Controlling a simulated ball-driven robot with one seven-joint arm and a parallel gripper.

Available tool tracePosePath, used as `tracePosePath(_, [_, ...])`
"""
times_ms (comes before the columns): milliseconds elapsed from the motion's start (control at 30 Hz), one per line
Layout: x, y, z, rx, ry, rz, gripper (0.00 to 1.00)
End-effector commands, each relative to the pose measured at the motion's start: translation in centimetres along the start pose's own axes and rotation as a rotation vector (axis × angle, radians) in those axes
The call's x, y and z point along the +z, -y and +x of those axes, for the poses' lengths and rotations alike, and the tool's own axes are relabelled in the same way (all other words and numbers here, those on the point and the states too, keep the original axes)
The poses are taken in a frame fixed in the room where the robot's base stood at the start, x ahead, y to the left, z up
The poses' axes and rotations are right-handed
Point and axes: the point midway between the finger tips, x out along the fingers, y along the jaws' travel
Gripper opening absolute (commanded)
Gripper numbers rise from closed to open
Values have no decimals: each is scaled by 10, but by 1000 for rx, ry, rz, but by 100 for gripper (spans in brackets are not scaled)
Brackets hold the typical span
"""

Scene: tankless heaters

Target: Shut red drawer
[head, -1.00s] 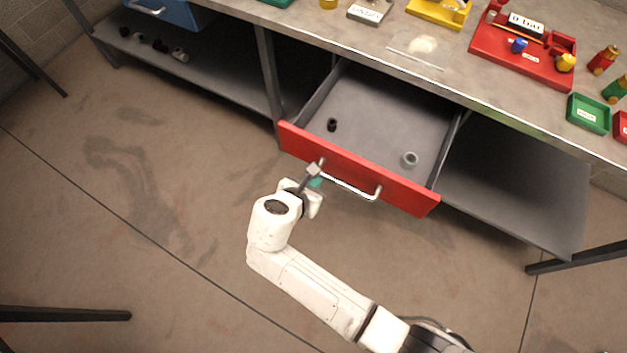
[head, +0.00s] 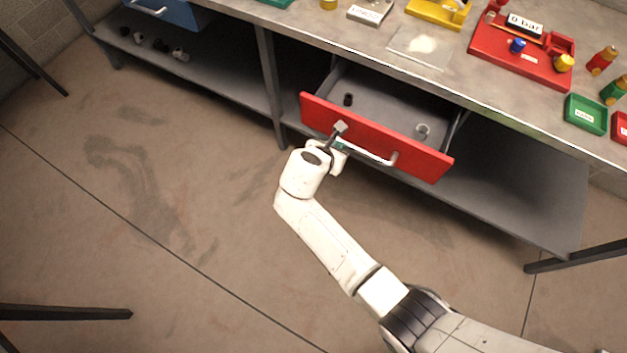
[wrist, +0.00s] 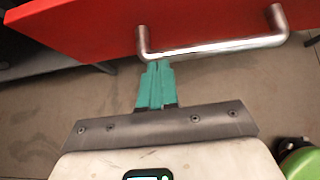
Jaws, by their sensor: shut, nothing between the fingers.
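The red drawer (head: 375,140) is partly open under the grey workbench, with part of its grey inside showing. My gripper (head: 340,141) is at the left end of the handle, close to the drawer front. In the wrist view its teal fingers (wrist: 158,72) are together and empty, with their tips at the handle's bar near its left end. Whether they touch it is unclear.
The workbench top (head: 465,75) holds a red rack (head: 520,62), a green tray (head: 585,114) and other small items. A blue drawer (head: 170,12) is at the upper left. A lower shelf (head: 510,190) lies under the bench. The floor in front is clear.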

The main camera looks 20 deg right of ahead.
Motion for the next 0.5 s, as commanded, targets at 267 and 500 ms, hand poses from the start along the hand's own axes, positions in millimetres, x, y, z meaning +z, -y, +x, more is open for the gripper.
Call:
tracePosePath(267, [51,2,62,-4,-1,5,0])
tracePosePath(500, [86,2,104,-3,-1,4,0])
